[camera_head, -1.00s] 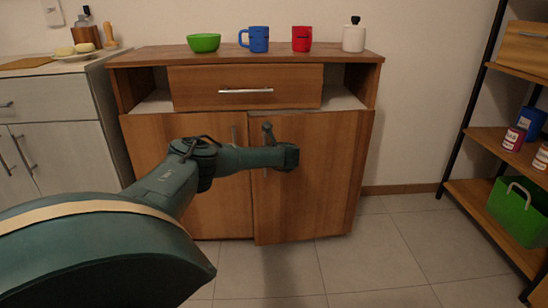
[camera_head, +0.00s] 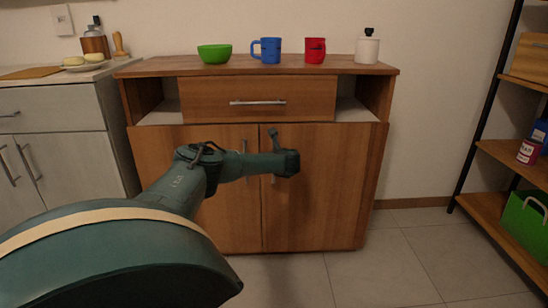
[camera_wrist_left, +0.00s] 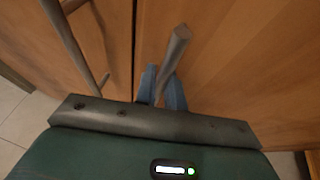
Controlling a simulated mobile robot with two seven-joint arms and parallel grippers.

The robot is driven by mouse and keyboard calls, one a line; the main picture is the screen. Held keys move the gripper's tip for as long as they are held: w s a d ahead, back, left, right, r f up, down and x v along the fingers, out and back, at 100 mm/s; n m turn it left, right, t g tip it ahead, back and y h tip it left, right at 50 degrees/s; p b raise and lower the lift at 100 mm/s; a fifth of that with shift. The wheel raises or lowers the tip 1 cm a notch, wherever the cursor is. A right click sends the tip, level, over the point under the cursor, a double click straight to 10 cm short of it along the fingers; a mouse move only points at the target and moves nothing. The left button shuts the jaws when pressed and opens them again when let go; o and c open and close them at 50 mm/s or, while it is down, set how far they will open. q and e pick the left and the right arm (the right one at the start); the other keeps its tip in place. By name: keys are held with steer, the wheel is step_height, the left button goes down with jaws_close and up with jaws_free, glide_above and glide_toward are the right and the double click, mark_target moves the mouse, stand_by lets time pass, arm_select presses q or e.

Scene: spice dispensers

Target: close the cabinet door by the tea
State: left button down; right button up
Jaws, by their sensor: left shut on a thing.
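The wooden cabinet (camera_head: 150,95) has a drawer above two doors. Its right door (camera_head: 335,195) looks flush or nearly flush with the left door (camera_head: 228,222); a thin seam runs between them. My left gripper (camera_head: 287,163) is in front of the right door, by the seam. In the left wrist view, its blue fingers (camera_wrist_left: 162,88) are shut on the right door's metal bar handle (camera_wrist_left: 178,45). The left door's handle (camera_wrist_left: 75,45) is apart from the fingers, on the left. My right gripper is not in view.
On the cabinet top stand a green bowl (camera_head: 214,54), a blue mug (camera_head: 268,50), a red mug (camera_head: 315,50) and a white bottle (camera_head: 367,48). A shelf rack (camera_head: 490,204) with a green bin (camera_head: 525,222) stands at right. The tiled floor between is clear.

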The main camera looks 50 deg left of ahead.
arm_select(q)
steer(key=shift+a+r, duration=0.25)
steer(key=shift+r, duration=0.05)
steer(key=c, duration=1.8)
jaws_free()
steer(key=shift+f, duration=0.1)
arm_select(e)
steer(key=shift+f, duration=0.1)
